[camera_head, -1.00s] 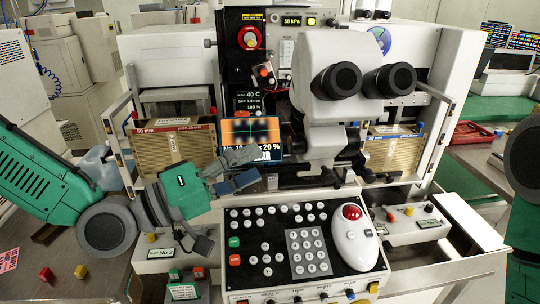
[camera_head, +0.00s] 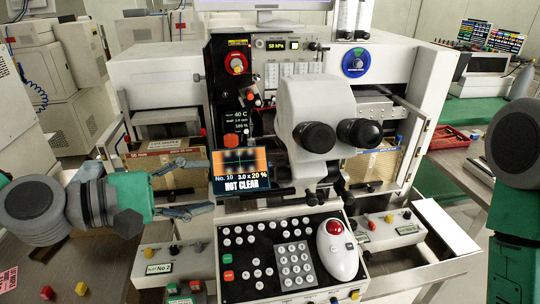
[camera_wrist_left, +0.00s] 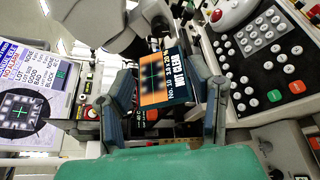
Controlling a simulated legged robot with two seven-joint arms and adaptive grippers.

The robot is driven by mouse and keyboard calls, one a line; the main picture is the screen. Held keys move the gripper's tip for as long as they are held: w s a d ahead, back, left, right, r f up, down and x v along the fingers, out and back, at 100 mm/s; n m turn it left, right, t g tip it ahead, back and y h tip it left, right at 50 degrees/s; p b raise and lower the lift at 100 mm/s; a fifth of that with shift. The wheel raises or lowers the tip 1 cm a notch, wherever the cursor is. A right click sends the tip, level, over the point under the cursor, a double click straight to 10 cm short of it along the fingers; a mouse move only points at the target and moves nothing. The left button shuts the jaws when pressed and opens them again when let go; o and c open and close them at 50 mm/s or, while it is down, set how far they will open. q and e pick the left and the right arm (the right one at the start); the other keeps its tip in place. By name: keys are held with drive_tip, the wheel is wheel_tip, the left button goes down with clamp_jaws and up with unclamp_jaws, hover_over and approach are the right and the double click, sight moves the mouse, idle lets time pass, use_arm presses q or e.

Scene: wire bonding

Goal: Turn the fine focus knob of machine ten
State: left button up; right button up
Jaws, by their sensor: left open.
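Machine ten's small screen (camera_head: 240,170) reads "No. 10", "3.0 x 20 %" and "NOT CLEAR" beside the microscope (camera_head: 315,115). The screen also shows in the left wrist view (camera_wrist_left: 163,78), between the fingers. My left gripper (camera_head: 198,188) is open and empty, its two fingers spread and pointing right at the screen's left edge. It also shows in the left wrist view (camera_wrist_left: 168,90). My right gripper is out of view.
A trackball (camera_head: 336,250) with a red ball sits right of the keypad. A box marked No 2 (camera_head: 160,268) with knobs stands left. A brown magazine (camera_head: 165,168) stands behind my left gripper. My right arm (camera_head: 515,190) is at the right edge.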

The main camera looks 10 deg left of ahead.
sight(275, 176)
use_arm(q)
drive_tip(key=b+x, duration=0.2)
drive_tip(key=x, duration=0.5)
drive_tip(key=b+x, duration=0.2)
drive_tip(key=x, duration=0.5)
drive_tip(key=shift+s+d, duration=0.2)
drive_tip(key=shift+s, duration=0.05)
clamp_jaws()
drive_tip(key=shift+r+n+g+p, duration=0.1)
drive_tip(key=shift+n+g+p, duration=0.45)
drive_tip(key=shift+n, duration=0.25)
drive_tip(key=shift+n+g, duration=0.25)
drive_tip(key=shift+n, duration=0.05)
